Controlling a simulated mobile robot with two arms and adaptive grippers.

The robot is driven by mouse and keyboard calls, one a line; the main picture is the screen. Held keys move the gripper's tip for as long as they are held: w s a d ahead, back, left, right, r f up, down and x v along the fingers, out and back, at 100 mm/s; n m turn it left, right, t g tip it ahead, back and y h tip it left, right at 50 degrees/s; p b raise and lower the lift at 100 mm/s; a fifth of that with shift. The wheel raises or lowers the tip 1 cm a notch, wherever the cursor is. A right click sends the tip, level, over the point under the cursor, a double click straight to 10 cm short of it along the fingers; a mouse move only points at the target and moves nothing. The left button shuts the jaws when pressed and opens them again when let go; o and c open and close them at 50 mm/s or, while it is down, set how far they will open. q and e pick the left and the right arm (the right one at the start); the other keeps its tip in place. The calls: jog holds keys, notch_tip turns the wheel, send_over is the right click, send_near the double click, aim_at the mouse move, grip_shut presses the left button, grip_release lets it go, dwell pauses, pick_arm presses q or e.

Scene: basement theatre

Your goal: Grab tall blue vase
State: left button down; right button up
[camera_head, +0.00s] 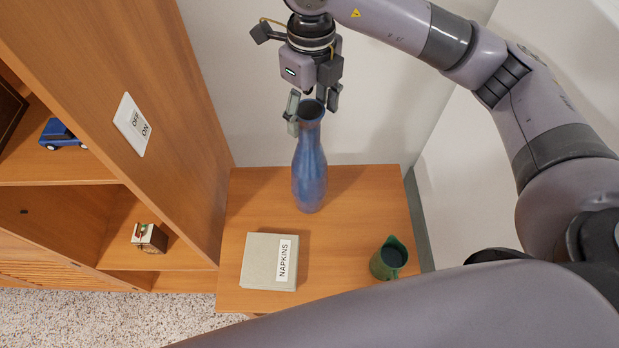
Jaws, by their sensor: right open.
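The tall blue vase (309,172) stands upright on a small wooden table (245,213), near its back edge. My right gripper (312,112) is at the vase's mouth, pointing down, with its fingers apart. One finger shows at the left of the neck and the other at the right of the rim. I cannot tell whether either finger touches the vase. My left gripper is not in view.
A napkins box (262,262) lies at the table's front left and a green pitcher (389,260) stands at its front right. A wooden shelf unit (150,60) rises at the left, holding a blue toy car (62,135). A wall is behind the table.

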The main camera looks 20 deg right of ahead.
jog(key=f, duration=0.1)
jog(key=f+p, duration=0.1)
jog(key=f, duration=0.1)
jog(key=shift+w+f+p, duration=0.25)
jog(key=shift+f+p, duration=0.1)
jog(key=shift+p, duration=0.05)
jog(key=shift+f, duration=0.6)
jog(key=shift+c, duration=0.5)
grip_shut()
jog(key=shift+w+r, duration=0.1)
jog(key=shift+r, duration=0.05)
